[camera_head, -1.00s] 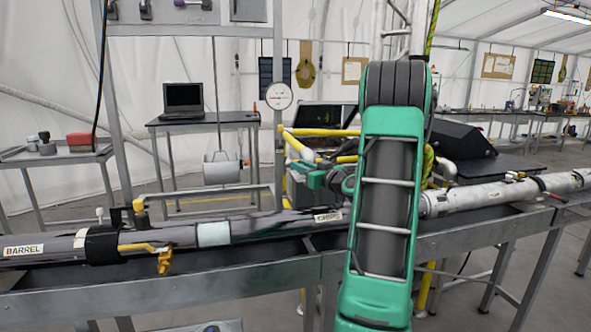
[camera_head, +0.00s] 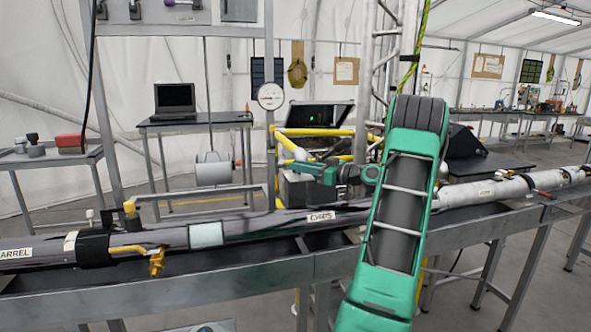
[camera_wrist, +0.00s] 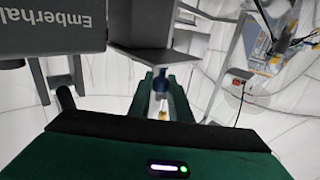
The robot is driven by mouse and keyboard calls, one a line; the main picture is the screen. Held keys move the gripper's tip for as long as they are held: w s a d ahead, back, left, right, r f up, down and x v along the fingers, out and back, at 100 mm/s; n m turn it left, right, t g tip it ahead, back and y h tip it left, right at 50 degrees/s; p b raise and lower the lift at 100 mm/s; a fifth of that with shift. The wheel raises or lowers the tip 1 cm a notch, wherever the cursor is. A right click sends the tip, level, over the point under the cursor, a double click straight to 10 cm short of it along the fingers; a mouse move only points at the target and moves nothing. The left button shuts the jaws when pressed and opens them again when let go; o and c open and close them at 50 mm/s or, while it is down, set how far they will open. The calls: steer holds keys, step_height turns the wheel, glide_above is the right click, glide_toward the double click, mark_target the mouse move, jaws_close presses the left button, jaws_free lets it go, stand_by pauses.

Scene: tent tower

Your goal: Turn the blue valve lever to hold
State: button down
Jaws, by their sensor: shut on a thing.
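In the wrist view, a small blue piece (camera_wrist: 161,84), which looks like the blue valve lever, sits between the fingertips of my gripper (camera_wrist: 161,92). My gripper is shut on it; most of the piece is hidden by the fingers. In the head view, my gripper (camera_head: 299,166) points left, beyond the long pipe, near yellow pipework. I cannot make out the lever there. Its turn position and any hold marking are not readable.
The long dark pipe (camera_head: 266,226), with a "CHIPS" label, runs across a steel bench in front. Yellow pipes (camera_head: 318,132) and a round white gauge (camera_head: 271,96) stand behind it. A laptop table (camera_head: 200,119) is farther back. A grey "Emberhal…" box (camera_wrist: 55,30) fills the wrist view's upper left.

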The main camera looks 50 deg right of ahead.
steer(key=shift+d, duration=0.1)
steer(key=c, duration=1.6)
jaws_free()
steer(key=shift+c, duration=0.2)
steer(key=v, duration=1)
steer(key=shift+s, duration=0.3)
steer(key=shift+f, duration=0.1)
